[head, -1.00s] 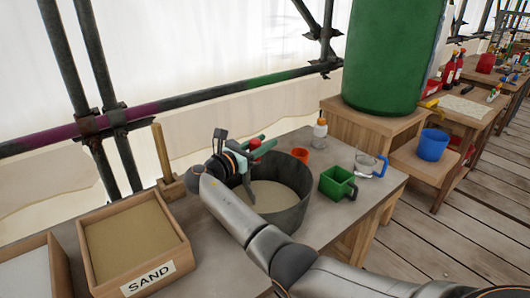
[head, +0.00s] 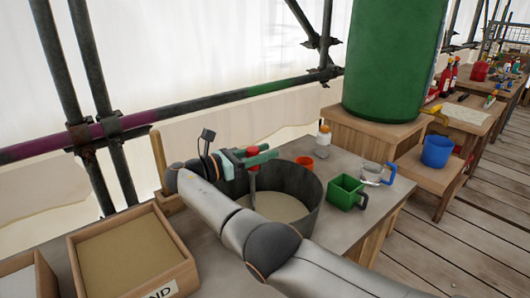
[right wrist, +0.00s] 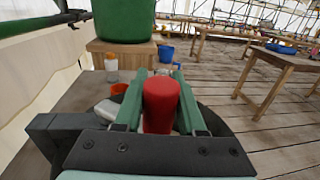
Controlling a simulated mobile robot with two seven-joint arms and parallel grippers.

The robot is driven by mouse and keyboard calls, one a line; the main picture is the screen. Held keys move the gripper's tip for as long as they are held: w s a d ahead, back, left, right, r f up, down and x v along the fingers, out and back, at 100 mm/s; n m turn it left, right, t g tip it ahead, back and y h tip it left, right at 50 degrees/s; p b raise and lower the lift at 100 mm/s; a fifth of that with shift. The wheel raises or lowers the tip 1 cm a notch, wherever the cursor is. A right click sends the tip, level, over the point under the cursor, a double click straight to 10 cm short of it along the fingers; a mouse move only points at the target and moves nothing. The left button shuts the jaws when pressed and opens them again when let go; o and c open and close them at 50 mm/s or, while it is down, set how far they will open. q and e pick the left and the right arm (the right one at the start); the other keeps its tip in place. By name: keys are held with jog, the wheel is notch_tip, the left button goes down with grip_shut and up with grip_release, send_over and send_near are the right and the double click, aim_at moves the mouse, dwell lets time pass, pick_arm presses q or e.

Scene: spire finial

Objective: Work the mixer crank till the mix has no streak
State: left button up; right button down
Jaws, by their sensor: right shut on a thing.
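The mixing tub (head: 310,196) is a dark grey round vessel on the bench. The mix (head: 275,207) in it looks an even pale beige, with no streak that I can make out; my arm and the tub wall hide part of it. My right gripper (head: 262,155) is above the tub's back left side, its green fingers shut on the red crank knob (head: 252,151). In the right wrist view the red knob (right wrist: 160,102) stands between both fingers. Most of the crank is hidden. My left gripper is not in view.
A sand box (head: 125,250) stands at left. A green square cup (head: 346,191), an orange cup (head: 305,162), a clear jug (head: 373,173) and a white bottle (head: 323,140) stand right of or behind the tub. A green barrel (head: 393,60) stands behind; scaffold poles (head: 190,117) cross at back left.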

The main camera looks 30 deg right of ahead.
jog(key=shift+f, duration=0.15)
jog(key=c, duration=0.5)
grip_release()
